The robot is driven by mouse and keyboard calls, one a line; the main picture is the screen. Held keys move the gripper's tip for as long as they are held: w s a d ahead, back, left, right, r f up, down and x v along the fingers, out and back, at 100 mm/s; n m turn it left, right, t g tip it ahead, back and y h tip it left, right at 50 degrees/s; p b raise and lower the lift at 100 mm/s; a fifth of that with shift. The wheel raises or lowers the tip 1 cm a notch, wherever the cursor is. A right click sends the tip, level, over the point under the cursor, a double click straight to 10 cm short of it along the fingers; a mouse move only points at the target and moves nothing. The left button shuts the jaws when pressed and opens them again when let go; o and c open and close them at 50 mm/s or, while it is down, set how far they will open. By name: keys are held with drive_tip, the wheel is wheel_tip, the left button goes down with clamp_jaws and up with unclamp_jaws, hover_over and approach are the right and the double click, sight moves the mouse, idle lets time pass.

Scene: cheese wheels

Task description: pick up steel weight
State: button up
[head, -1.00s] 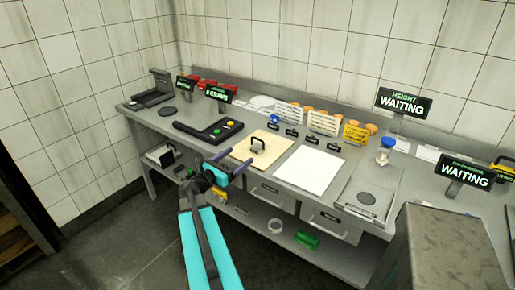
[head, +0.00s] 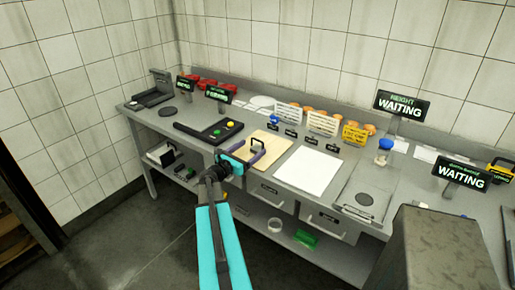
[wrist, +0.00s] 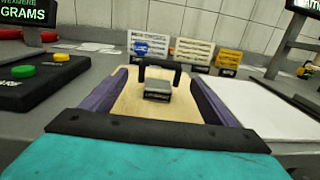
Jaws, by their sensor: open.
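The steel weight (wrist: 157,91), a small grey block with a dark upright handle, sits on a pale wooden board (wrist: 131,100). In the head view the dark handle (head: 258,145) shows on the board (head: 272,150), partly behind my gripper. My gripper (head: 249,160) is open over the near part of the board. In the wrist view its purple fingers (wrist: 159,78) stand apart on either side of the block. Nothing is between them in their grip; the block appears beyond the palm, and I cannot tell whether a finger touches it.
A black scale with coloured buttons (head: 217,131) lies left of the board, and a white sheet (head: 306,170) lies right. Card racks (head: 323,122) and orange wheels stand behind. A blue-topped bottle (head: 385,150) is farther right. A grey block-shaped surface (head: 440,250) fills the lower right.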

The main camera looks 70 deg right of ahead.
sight(258, 147)
drive_tip(key=shift+p+x, duration=0.8)
drive_tip(key=shift+x, duration=0.4)
drive_tip(key=shift+p+x, duration=0.55)
drive_tip(key=shift+x, duration=0.8)
drive_tip(key=c, duration=1.5)
